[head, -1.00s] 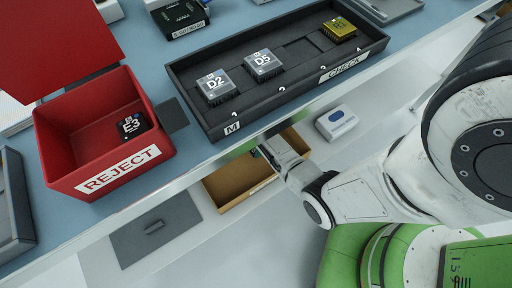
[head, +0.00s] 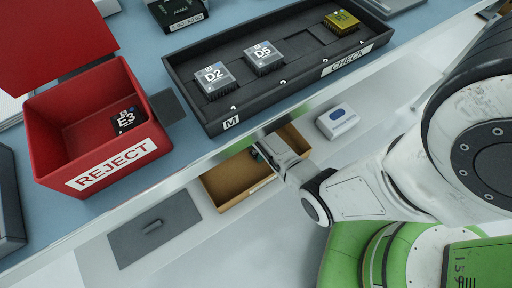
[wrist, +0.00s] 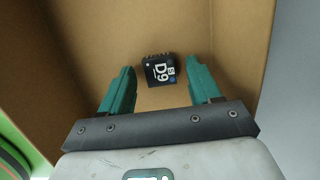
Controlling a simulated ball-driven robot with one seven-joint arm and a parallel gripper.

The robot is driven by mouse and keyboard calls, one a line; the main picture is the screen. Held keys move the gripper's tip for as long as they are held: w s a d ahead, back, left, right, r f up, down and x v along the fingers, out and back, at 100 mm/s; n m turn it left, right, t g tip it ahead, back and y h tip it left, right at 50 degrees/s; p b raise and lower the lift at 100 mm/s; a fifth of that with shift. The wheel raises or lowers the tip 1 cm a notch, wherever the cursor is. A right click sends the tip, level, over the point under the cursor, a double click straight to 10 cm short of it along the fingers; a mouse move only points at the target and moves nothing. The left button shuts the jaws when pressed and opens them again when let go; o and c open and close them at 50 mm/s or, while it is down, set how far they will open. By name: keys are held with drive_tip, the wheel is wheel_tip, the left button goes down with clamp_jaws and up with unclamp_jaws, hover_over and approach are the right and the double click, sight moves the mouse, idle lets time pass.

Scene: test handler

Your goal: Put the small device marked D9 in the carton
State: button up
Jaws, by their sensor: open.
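The small dark device marked D9 (wrist: 160,70) lies on the floor of the brown carton (wrist: 225,30) in the wrist view. My gripper (wrist: 158,80) is open, with its two green fingers apart and the device just beyond and between their tips. I see no finger touching it. In the head view the carton (head: 222,181) stands below the bench edge, and my gripper (head: 262,152) reaches over it, partly hidden by my arm. The device is hidden in the head view.
A black tray (head: 205,112) on the bench holds D2 (head: 213,78), D5 (head: 264,56) and a gold chip (head: 341,22). A red REJECT bin (head: 60,150) holds E3 (head: 125,120). A white box with a blue oval (head: 337,121) is right of the carton.

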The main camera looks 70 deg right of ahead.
wheel_tip(320, 180, up, 12)
drive_tip(key=s+d+p, duration=0.1)
drive_tip(key=d+p, duration=0.1)
drive_tip(key=p, duration=0.3)
drive_tip(key=s+a+r+n+h, duration=0.1)
drive_tip(key=s+a+r+n, duration=0.2)
drive_tip(key=a+r+n, duration=0.4)
drive_tip(key=s+a+r+n+h, duration=0.1)
drive_tip(key=s+a+r+n, duration=0.3)
drive_tip(key=n, duration=1.3)
drive_tip(key=a+r, duration=0.3)
drive_tip(key=a, duration=0.2)
drive_tip(key=shift+s+r, duration=0.15)
drive_tip(key=shift+r, duration=0.05)
